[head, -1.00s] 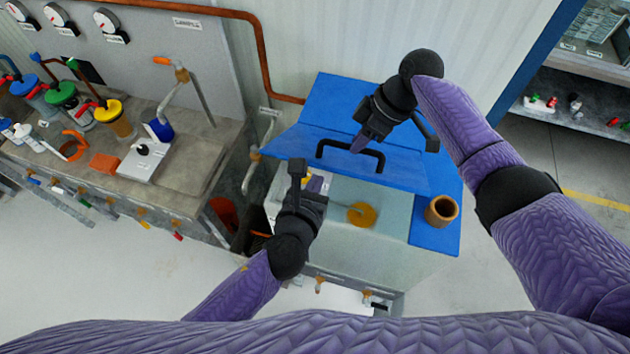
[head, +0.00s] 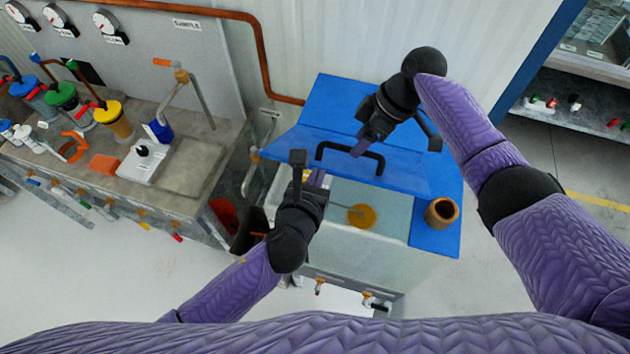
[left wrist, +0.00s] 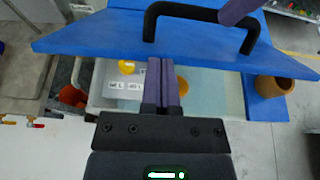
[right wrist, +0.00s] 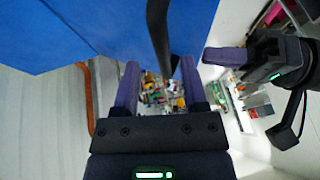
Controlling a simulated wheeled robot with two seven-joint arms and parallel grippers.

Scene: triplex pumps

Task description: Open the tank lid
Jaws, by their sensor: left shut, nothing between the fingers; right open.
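The blue tank lid (head: 400,170) is tilted up, its front edge raised above the tank (head: 385,222), whose inside shows. The lid's black handle (head: 350,146) is on its upper face; it also shows in the left wrist view (left wrist: 200,12). My right gripper (head: 362,146) is open at the handle; in the right wrist view the black handle bar (right wrist: 160,40) reaches between its spread fingers (right wrist: 158,88). I cannot tell if they touch it. My left gripper (head: 318,178) is shut and empty at the lid's front edge, over the tank opening; contact is unclear.
A yellow-orange disc (head: 361,216) shows inside the tank. A brown cup (head: 441,211) stands on the blue top at the right. A bench (head: 195,165) with jars and a tap is at the left. A copper pipe (head: 262,60) runs along the wall. Shelves (head: 560,95) stand at far right.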

